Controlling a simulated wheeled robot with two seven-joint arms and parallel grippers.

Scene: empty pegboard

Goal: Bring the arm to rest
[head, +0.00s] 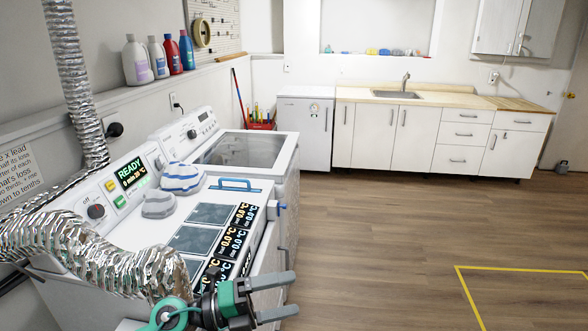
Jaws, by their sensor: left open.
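My left gripper (291,292) is at the bottom middle of the head view, in front of the white machine with the READY display (132,172). Its two grey fingers point right and stand apart, with nothing between them. Behind them is the machine's front side. A crinkled silver sleeve (95,255) runs from the left edge towards the green and black gripper body. My right gripper is not in view.
Striped cloths (182,178), a grey cloth (158,205) and a panel with several readouts (230,235) are on the machine top. A second white machine (245,150) stands behind.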

